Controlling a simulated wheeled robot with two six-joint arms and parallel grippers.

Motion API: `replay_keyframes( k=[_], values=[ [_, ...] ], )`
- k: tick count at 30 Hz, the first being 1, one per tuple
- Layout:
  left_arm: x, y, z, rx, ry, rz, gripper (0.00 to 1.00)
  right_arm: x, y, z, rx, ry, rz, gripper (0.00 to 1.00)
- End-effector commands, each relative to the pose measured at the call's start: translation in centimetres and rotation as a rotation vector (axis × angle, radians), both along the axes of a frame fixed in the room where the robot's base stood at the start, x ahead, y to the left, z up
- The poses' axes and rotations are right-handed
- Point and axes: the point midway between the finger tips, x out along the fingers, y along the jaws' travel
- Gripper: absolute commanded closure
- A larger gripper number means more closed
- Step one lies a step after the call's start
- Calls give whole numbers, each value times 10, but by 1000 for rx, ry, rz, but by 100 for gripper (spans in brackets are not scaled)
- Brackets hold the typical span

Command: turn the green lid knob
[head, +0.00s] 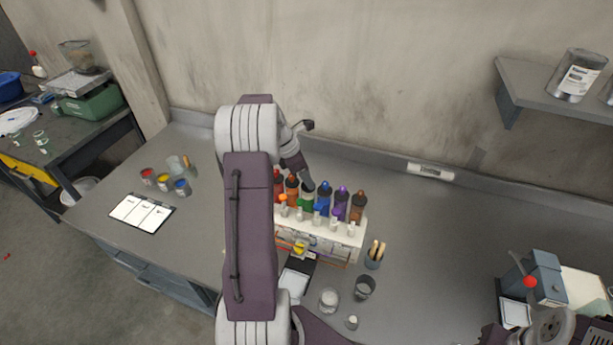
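A white dispenser rack (340,238) stands on the grey bench with a row of coloured canisters on top. The green canister (307,203) is in the row between orange and blue ones. Its lid knob is hidden behind my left gripper. My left gripper (307,184) points down at the top of the green canister, at or just above it. Its fingers are too small and covered to tell whether they are open or shut, or whether they touch the knob.
The blue canister (323,199) stands close beside the green one; purple and brown ones are further right. A cup of sticks (374,256) and glass beakers (365,288) stand in front. The bench right of the rack is mostly clear up to a blue-grey machine (546,279).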

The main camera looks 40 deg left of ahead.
Motion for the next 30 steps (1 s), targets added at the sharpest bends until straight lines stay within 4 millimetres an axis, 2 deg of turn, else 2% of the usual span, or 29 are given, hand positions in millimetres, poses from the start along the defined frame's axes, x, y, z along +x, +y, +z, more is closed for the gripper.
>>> replay_keyframes(
  k=[1,3,14,20,30],
  values=[
    [0,0,0,0,0,0,80,0,0,0,0,0,0,64],
    [0,0,0,0,0,0,100,0,0,0,0,0,0,64],
    [0,0,2,-2,1,-36,100,0,0,8,0,0,0,64],
    [0,1,5,-3,2,-149,100,0,0,27,0,0,0,64],
    [2,2,5,-1,1,-450,100,0,0,64,0,0,0,64]
  ],
)
